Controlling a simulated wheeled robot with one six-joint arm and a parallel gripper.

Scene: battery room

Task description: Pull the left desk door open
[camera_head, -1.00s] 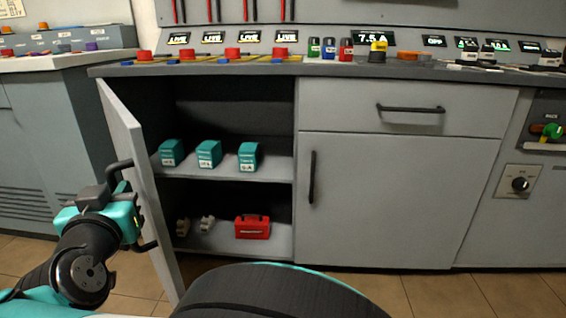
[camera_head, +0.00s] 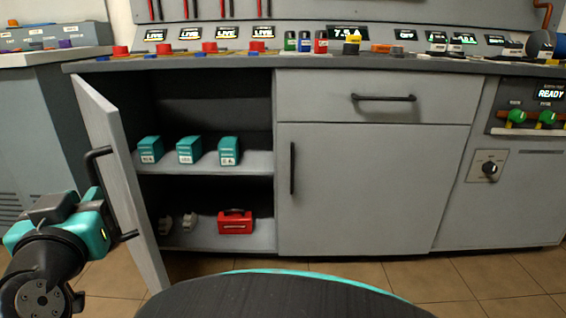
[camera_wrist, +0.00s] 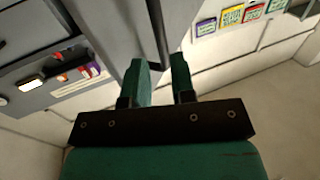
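The left desk door (camera_head: 122,190) is a grey panel standing well open, swung out from the left cupboard of the desk (camera_head: 375,190). Its black bar handle (camera_head: 94,168) is on the outer face. In the head view my gripper (camera_head: 108,212) is at this handle, covering its middle. In the wrist view the two teal fingers (camera_wrist: 164,72) stand slightly apart, with the dark handle bar (camera_wrist: 158,28) running between their tips. The door's face (camera_wrist: 110,25) shows beside the bar. The exact finger contact is hidden in the head view.
Inside the cupboard, several teal boxes (camera_head: 189,151) sit on the upper shelf and a red case (camera_head: 235,222) on the lower one. A grey cabinet (camera_head: 40,130) stands left of the door, near my gripper. Tiled floor (camera_head: 460,276) is free in front of the desk.

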